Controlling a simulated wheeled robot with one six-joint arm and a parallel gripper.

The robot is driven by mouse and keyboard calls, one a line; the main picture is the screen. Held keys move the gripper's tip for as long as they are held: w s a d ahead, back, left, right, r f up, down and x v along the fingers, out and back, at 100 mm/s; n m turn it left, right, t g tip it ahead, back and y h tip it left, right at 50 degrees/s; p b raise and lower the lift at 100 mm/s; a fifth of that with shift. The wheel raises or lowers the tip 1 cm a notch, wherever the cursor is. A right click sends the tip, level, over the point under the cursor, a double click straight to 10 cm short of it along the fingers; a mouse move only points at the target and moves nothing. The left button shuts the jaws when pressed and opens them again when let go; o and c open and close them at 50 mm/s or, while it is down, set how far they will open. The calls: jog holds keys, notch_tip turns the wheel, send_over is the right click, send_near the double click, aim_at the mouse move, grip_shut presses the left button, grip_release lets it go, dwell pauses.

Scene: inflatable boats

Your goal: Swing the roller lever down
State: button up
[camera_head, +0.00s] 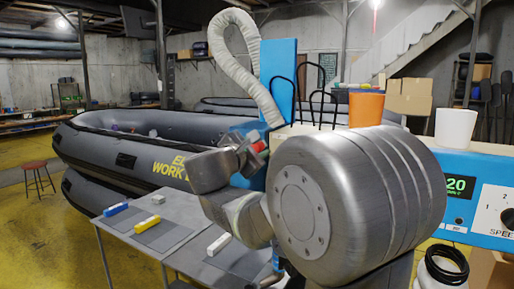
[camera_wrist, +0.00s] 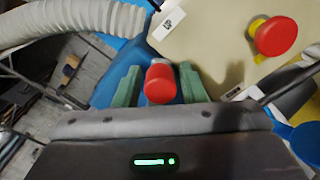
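The lever's red knob (camera_wrist: 159,84) shows in the middle of the wrist view, in front of a blue machine part. My gripper (camera_wrist: 160,76) has its two green fingers on either side of the knob, with narrow gaps, so it looks open around it. In the head view my gripper (camera_head: 246,150) is at the machine's left end, beside the red knob (camera_head: 259,146). The lever's shaft is mostly hidden. A label reading "UP" (camera_wrist: 172,22) is above the knob in the wrist view.
A red push button (camera_wrist: 277,36) on a yellow base is right of the knob. A pale ribbed hose (camera_head: 244,55) rises behind. An orange cup (camera_head: 366,109) and a white cup (camera_head: 455,127) stand on the machine. A grey table (camera_head: 185,228) and inflatable boat (camera_head: 120,150) lie left.

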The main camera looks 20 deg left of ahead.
grip_shut()
notch_tip(320, 180, down, 11)
jog(key=m+b, duration=1.4)
jog(key=b, duration=1.3)
jog(key=shift+r, duration=0.15)
jog(key=shift+o, duration=1.7)
grip_release()
